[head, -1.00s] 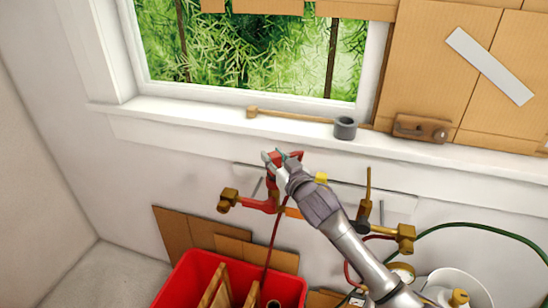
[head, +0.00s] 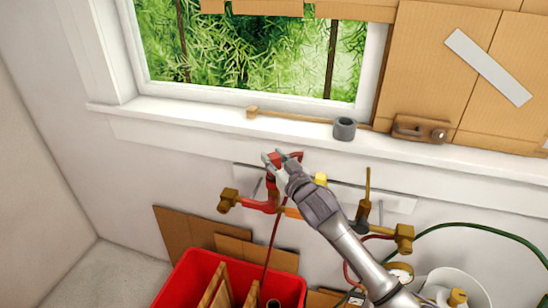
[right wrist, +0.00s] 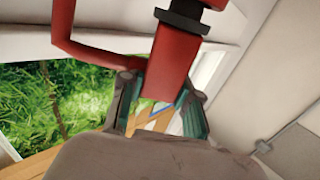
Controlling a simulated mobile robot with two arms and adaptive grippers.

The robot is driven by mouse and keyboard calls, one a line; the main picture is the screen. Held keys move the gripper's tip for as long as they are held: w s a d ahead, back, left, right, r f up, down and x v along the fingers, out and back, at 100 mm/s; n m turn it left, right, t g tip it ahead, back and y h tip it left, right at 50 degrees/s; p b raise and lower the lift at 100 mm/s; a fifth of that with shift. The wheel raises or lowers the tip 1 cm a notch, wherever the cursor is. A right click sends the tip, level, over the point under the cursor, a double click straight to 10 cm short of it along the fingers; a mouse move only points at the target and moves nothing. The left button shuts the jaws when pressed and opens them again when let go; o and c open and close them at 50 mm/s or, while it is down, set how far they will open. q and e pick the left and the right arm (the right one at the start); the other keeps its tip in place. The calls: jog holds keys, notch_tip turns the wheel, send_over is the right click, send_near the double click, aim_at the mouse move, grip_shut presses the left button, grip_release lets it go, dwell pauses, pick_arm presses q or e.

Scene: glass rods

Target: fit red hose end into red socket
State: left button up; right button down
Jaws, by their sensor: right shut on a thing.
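My right gripper (head: 276,157) is shut on the red hose end (right wrist: 172,65), a red block between its two fingers. A bent red length leaves the block; in the head view it shows just right of the fingertips. The red socket (head: 271,187) stands upright on the red pipe along the wall, directly below the held block. In the right wrist view a black collar (right wrist: 183,22) lies at the block's far end, with more red beyond. The block looks in line with the socket, but I cannot tell how deep it sits. My left gripper is not in view.
A red bin (head: 190,285) with cardboard stands below.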

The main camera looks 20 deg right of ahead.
jog(key=shift+f+b, duration=0.35)
jog(key=shift+f, duration=0.15)
dwell(0.3)
jog(key=c, duration=1.1)
grip_release()
jog(key=shift+s+d+p, duration=0.25)
jog(key=shift+s+p, duration=0.45)
jog(key=shift+s, duration=0.6)
jog(key=shift+s+d+p, duration=0.2)
jog(key=shift+s+p, duration=0.45)
jog(key=shift+s, duration=0.6)
jog(key=p, duration=0.2)
send_near(277, 164)
jog(key=shift+w+a, duration=0.15)
jog(key=shift+w, duration=0.05)
